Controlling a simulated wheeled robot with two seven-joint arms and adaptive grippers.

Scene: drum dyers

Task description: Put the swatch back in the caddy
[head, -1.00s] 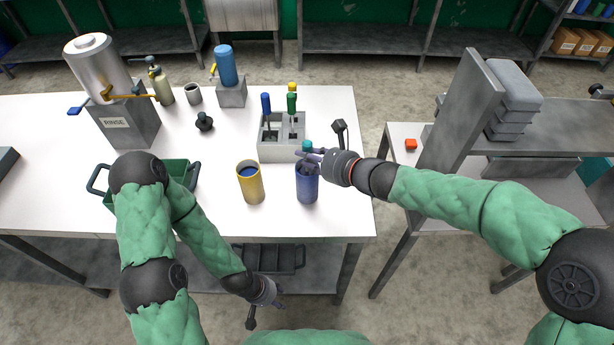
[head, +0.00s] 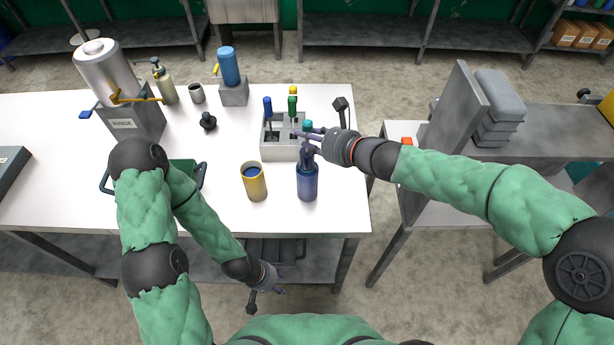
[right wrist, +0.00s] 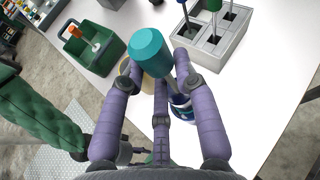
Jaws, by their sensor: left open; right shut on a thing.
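My right gripper (head: 308,143) is shut on a teal-handled swatch (right wrist: 152,52), whose cap shows between the fingers in the right wrist view. In the head view it is over the blue cup (head: 307,185). The swatch's lower end is hidden by the fingers, so I cannot tell if it is clear of the cup. The grey caddy (head: 281,154) stands just behind and left of the cup. It holds swatches with blue (head: 268,107), green (head: 292,106) and yellow (head: 293,90) handles. My left gripper (head: 277,283) is open and empty, low before the table's front edge.
A yellow cup (head: 254,184) stands left of the blue cup. A green tub (head: 190,173) is further left, partly behind my left arm. The rinse dispenser (head: 128,120) is at the back left. A side table with a grey upright panel (head: 455,115) stands right.

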